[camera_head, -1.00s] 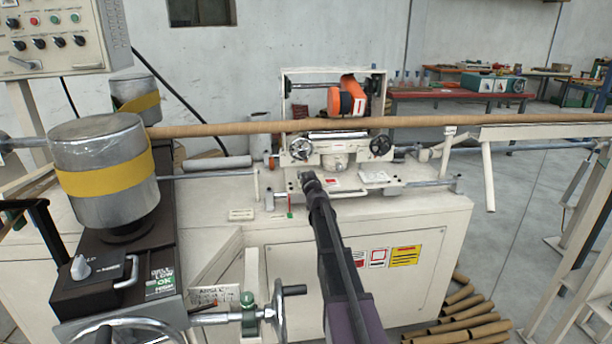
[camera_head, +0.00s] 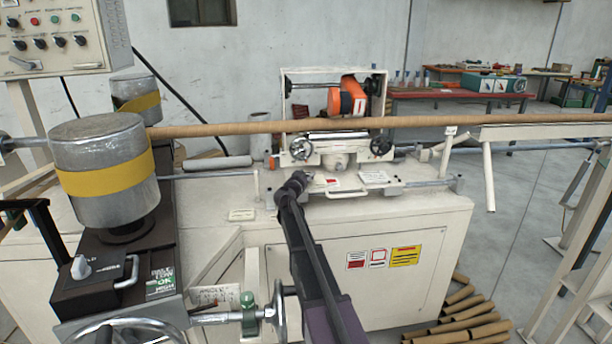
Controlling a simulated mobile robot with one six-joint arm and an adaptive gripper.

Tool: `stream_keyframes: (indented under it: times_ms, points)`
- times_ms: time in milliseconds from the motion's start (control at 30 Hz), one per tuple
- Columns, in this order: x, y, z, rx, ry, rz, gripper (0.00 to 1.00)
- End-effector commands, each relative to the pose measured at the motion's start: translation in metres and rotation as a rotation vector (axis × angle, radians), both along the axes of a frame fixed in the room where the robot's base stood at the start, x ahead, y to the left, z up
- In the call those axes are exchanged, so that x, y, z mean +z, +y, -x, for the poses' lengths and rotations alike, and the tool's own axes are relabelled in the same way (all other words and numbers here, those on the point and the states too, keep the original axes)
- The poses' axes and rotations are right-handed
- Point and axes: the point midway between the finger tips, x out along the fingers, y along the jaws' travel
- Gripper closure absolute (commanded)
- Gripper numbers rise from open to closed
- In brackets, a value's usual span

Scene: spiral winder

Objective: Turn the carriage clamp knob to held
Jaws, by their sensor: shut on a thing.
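The carriage (camera_head: 340,160) sits on the white machine bed under the long brown tube. My gripper (camera_head: 301,177) is at the carriage's front left, just below the left handwheel. It is shut on the carriage clamp knob, which the gripper hides. The knob's setting cannot be read. My dark arm reaches up to it from the lower middle.
The brown tube (camera_head: 230,128) runs across above the bed, past a silver drum (camera_head: 103,170) with a yellow band at left. A handwheel (camera_head: 279,312) stands at the front. Several loose tubes (camera_head: 470,325) lie on the floor at right.

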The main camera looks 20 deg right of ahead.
Motion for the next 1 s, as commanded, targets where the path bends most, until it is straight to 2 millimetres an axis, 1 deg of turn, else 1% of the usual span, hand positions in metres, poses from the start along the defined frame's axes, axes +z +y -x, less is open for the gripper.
stream_keyframes:
  times_ms: [33, 500, 533, 567, 600, 633, 1000]
  points:
    - [0.0007, 0.0, -0.0033, -0.006, 0.001, 0.004, 0.95]
    - [0.0008, 0.0, -0.0025, -0.019, 0.001, 0.004, 0.95]
    - [0.0008, 0.0, -0.0025, -0.019, 0.001, 0.004, 0.38]
    - [0.0007, 0.0, -0.0025, -0.019, 0.001, 0.004, 0.29]
    - [0.0007, 0.0, -0.0023, -0.019, 0.001, 0.004, 0.18]
    - [0.0006, 0.0, -0.0022, -0.019, 0.001, 0.004, 0.12]
    - [0.0003, 0.0001, -0.0007, -0.02, 0.001, 0.002, 0.12]
